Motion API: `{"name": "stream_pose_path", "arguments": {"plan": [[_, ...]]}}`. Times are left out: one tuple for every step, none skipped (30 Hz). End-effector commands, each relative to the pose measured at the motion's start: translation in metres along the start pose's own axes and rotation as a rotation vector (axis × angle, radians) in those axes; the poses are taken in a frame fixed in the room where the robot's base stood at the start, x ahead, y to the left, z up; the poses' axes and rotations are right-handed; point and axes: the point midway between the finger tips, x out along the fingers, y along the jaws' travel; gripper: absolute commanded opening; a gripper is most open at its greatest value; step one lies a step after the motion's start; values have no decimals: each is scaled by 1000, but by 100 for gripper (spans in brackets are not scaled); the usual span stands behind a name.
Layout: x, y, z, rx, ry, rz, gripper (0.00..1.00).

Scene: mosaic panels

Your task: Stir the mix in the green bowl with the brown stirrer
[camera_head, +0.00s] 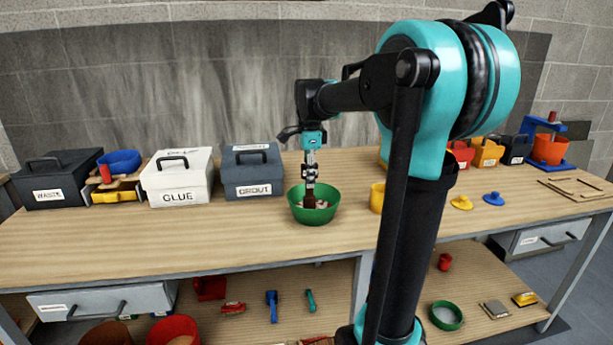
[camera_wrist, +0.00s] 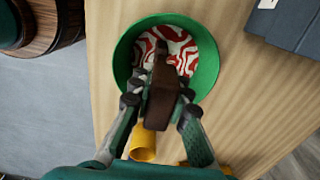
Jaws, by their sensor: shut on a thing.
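The green bowl (camera_head: 326,213) stands on the wooden workbench near its middle. In the wrist view the bowl (camera_wrist: 207,65) holds a mix (camera_wrist: 180,40) with red and white swirls. My gripper (camera_head: 310,178) is above the bowl, pointing down. It is shut on the brown stirrer (camera_head: 309,201), which reaches down into the bowl. In the wrist view the stirrer (camera_wrist: 161,90) lies between the fingers of my gripper (camera_wrist: 160,98), its dark end over the mix. I cannot tell how deep its tip is.
A grey grout box (camera_head: 252,175) and a white glue box (camera_head: 178,180) stand left of the bowl. A yellow cup (camera_head: 377,198) stands close on its right. Yellow (camera_head: 462,203) and blue (camera_head: 493,198) lids lie further right. The bench front is clear.

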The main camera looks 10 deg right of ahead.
Motion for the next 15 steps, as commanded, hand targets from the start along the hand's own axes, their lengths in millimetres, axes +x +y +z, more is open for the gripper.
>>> {"name": "stream_pose_path", "arguments": {"plan": [[0,3,-3,1,0,0,0],[0,5,-5,1,0,0,0],[0,7,-7,0,0,0,0],[0,9,-9,0,0,0,0],[0,11,-11,0,0,0,0],[0,13,-13,1,0,0,0],[0,14,-15,1,0,0,0],[0,16,-17,1,0,0,0],[0,18,-19,1,0,0,0],[0,14,-21,1,0,0,0],[0,12,-22,0,0,0,0],[0,10,-24,0,0,0,0],[0,8,-26,0,0,0,0],[0,6,-28,1,0,0,0],[0,4,-30,1,0,0,0]]}}
